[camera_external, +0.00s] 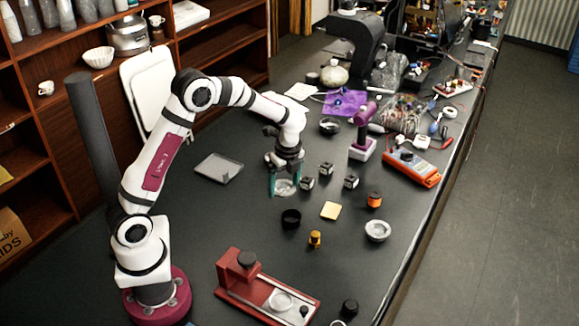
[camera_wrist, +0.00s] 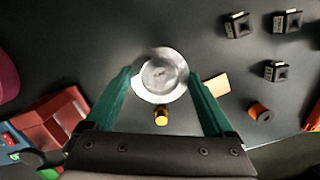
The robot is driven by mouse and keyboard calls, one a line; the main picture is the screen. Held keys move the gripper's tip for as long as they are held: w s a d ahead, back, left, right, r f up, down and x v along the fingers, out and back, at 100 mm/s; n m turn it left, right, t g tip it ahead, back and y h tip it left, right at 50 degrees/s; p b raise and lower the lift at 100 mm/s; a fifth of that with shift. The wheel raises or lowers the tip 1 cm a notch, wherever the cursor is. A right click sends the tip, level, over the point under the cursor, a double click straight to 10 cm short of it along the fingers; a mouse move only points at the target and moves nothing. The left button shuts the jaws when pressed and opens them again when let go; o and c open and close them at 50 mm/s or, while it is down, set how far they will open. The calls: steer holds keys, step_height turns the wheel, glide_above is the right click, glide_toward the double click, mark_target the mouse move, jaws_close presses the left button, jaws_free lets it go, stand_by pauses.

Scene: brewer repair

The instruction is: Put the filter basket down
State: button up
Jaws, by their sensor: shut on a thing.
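The filter basket (camera_wrist: 160,75) is a round, silvery metal cup. In the wrist view it sits between the tips of my green fingers. My gripper (camera_wrist: 160,80) is shut on it, with a finger at either side of its rim. In the external view my gripper (camera_external: 285,180) points down over the middle of the dark table, and the basket (camera_external: 286,188) shows pale between the fingers. It is low, close to the tabletop; I cannot tell if its bottom touches.
A black cup (camera_external: 291,219), a yellow pad (camera_external: 331,210), a brass piece (camera_external: 315,239) and dark cubes (camera_external: 351,182) stand nearby. A red brewer (camera_external: 240,275) is at the front, a grey bowl (camera_external: 377,231) to the right. A flat tray (camera_external: 219,167) lies left; bare table surrounds it.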

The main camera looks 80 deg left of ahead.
steer(key=s+a, duration=0.4)
steer(key=a, duration=0.4)
steer(key=s+a, duration=0.3)
steer(key=a, duration=0.5)
glide_above(225, 171)
steer(key=f, duration=0.4)
steer(key=d+f, duration=0.1)
steer(key=f, duration=0.1)
steer(key=shift+w, duration=0.25)
steer(key=shift+s+a+f, duration=0.1)
steer(key=shift+a+f, duration=0.1)
steer(key=shift+f, duration=1.95)
steer(key=shift+f, duration=0.1)
steer(key=o, duration=1.1)
steer(key=shift+c, duration=0.2)
